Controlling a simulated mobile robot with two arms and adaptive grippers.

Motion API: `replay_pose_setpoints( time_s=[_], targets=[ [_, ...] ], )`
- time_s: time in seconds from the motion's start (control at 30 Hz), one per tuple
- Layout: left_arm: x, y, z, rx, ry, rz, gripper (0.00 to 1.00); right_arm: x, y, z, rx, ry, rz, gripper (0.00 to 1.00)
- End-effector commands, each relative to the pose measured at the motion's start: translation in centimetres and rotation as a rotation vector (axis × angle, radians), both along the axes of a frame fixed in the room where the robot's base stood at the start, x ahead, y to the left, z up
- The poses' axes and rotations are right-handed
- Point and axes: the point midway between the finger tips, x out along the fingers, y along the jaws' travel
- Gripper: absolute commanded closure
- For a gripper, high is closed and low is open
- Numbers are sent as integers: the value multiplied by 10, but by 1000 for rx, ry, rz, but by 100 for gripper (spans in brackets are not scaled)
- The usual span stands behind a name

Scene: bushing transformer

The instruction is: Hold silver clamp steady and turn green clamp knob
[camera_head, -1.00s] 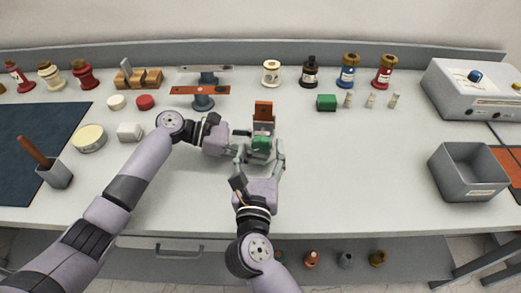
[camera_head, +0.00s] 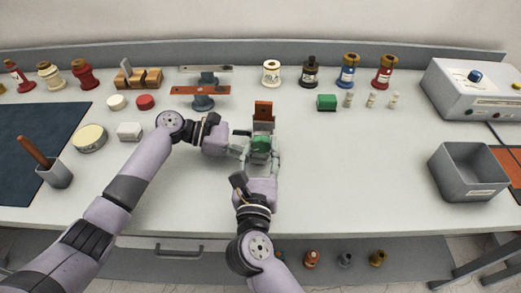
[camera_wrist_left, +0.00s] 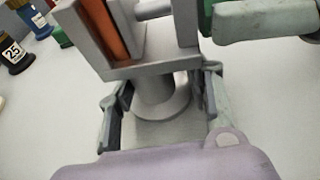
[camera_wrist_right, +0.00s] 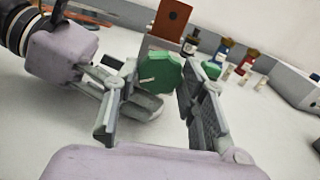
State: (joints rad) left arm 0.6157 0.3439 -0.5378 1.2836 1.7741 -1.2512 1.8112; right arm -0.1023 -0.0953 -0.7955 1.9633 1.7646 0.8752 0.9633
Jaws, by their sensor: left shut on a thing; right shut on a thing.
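The silver clamp (camera_head: 263,127) stands upright on the table, with an orange-brown plate (camera_head: 263,110) in its top. The green knob (camera_head: 261,144) is on its front side. My left gripper (camera_head: 243,151) comes from the left and is shut on the clamp's lower post (camera_wrist_left: 157,95), which sits between its fingers in the left wrist view. My right gripper (camera_head: 262,158) comes from the front, with its fingers shut on the green knob, which also shows between them in the right wrist view (camera_wrist_right: 156,77). The fingers hide part of the knob and post.
Behind stand several spools and bottles, including a black one (camera_head: 310,73), and a green block (camera_head: 326,102). A grey bin (camera_head: 468,171) and a control box (camera_head: 474,90) are at right.

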Motion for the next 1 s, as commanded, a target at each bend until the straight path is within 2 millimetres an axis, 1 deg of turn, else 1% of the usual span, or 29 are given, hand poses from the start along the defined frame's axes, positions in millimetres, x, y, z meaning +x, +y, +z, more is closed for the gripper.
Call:
replay_pose_setpoints(
  time_s=[0.17, 0.23, 0.5, 0.6, 0.93, 0.97, 1.0],
  targets=[
    [1, 0, 2, -3, -3, 1, 69, 0, 0, 0, -11, 2, 1, 90],
    [1, 0, 2, -3, -3, 1, 69, 0, 0, 0, -49, 5, 0, 90],
    [1, 0, 2, -3, -3, 1, 69, 0, 0, -1, -315, 25, 0, 90],
    [1, 0, 2, -3, -3, 1, 69, 0, 1, 0, -374, 29, 1, 90],
    [1, 0, 2, -3, -2, 0, 69, 0, 1, 0, -397, 30, 1, 90],
    [1, 0, 2, -3, -2, 0, 69, 0, 1, 0, -397, 30, 1, 61],
    [1, 0, 2, -3, -2, 0, 69, 0, 1, 0, -397, 30, 1, 59]
  ],
)
